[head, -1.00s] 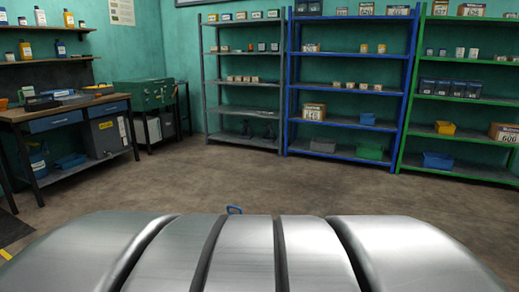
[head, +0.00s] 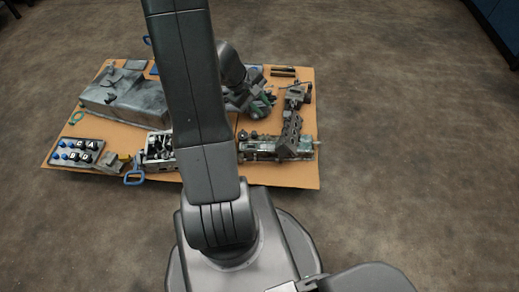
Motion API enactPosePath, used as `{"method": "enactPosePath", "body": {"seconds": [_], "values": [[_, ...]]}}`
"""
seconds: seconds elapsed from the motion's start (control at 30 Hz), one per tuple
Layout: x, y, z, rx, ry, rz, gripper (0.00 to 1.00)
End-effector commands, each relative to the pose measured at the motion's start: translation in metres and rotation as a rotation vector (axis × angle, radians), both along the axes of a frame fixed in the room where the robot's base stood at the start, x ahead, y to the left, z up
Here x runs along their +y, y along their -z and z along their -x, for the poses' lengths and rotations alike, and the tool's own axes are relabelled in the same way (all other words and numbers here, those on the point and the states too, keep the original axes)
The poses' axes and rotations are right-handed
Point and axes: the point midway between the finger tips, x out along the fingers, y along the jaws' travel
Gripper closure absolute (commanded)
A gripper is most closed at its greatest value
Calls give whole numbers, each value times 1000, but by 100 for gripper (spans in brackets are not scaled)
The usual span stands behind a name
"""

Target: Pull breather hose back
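My arm crosses the middle of the head view and hides part of the parts on the cardboard sheet. My gripper (head: 262,106) is small and dark at the far end of the arm, over the right half of the sheet. Its fingers blend with the dark parts around it, so I cannot tell whether it is open or shut. I cannot pick out the breather hose for certain. A dark part with a thin curved line (head: 298,95) lies to the right of the gripper, above a grey and green engine-like assembly (head: 290,146).
The cardboard sheet (head: 215,181) lies on the brown floor (head: 420,140). A large grey cover (head: 125,98) is at its left, with a tray of blue-topped pieces (head: 76,153) below. A blue handle (head: 134,178) sits at the front edge. The floor to the right is clear.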

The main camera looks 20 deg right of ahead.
Motion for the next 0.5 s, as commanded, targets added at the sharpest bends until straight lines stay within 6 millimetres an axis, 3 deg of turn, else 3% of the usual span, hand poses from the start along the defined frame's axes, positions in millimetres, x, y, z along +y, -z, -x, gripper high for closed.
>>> {"method": "enactPosePath", "body": {"seconds": [0.03, 0.2, 0.5], "values": [[-3, 20, -10, 26, -42, 9, 77], [-8, 77, -41, 87, -198, 20, 77], [3, 199, -67, 199, -478, -34, 77]]}}
